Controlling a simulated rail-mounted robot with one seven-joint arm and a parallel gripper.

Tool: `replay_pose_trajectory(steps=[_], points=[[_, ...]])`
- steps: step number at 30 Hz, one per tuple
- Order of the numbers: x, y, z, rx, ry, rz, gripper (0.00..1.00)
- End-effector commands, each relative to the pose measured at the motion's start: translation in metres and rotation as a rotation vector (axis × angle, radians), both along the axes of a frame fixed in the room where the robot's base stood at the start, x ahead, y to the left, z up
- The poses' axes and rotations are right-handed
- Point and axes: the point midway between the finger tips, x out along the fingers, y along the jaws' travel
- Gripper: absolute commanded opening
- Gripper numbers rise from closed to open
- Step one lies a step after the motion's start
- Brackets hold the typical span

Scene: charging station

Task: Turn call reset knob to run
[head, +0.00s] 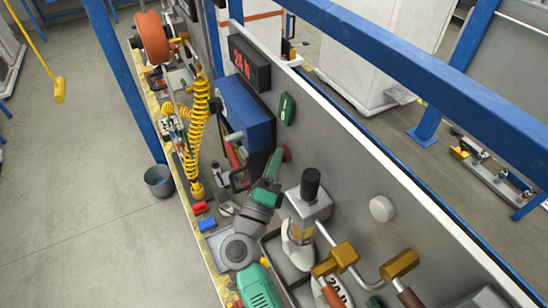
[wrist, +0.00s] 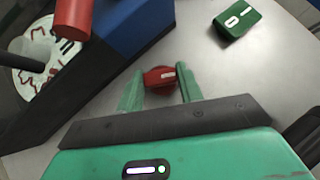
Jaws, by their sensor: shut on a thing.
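The red knob (wrist: 160,76) sits on the grey panel in the wrist view and has a small white mark on its face. In the head view only a bit of red (head: 287,154) shows beyond the fingers, against the panel. My gripper (wrist: 159,86), with green fingers, is shut on the knob, one finger on each side of it. In the head view my gripper (head: 277,167) reaches up to the panel, and its fingers partly hide the knob. The lettering around the knob cannot be read.
A blue box (head: 246,117) stands close left of my gripper, below a red digital display (head: 249,64). A green marked plate (head: 287,109) is on the panel above. A black-capped fitting (head: 310,185) and brass pipework (head: 345,254) are close right. A yellow coiled hose (head: 197,130) hangs at left.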

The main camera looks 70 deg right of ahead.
Motion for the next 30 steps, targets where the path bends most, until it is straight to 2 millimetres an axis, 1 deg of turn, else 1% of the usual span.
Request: replay_pose_trajectory(steps=[6,7,9,10,17,19,20,27,30], points=[[0.0,0.0,0.0,-0.001,0.0,-0.001,0.14],[0.0,0.0,0.0,-0.001,0.0,0.0,0.42],[0.0,0.0,0.0,-0.001,0.0,0.0,0.56],[0.0,0.0,0.0,-0.001,-0.001,0.0,0.58],[0.0,0.0,0.0,-0.001,-0.001,0.0,0.58],[0.0,0.004,-0.002,-0.002,0.0,0.002,0.58],[0.001,0.008,-0.004,-0.001,-0.001,0.003,0.58],[-0.001,0.053,-0.022,-0.002,0.001,0.005,0.58],[-0.002,0.066,-0.026,-0.002,0.0,0.002,0.58]])
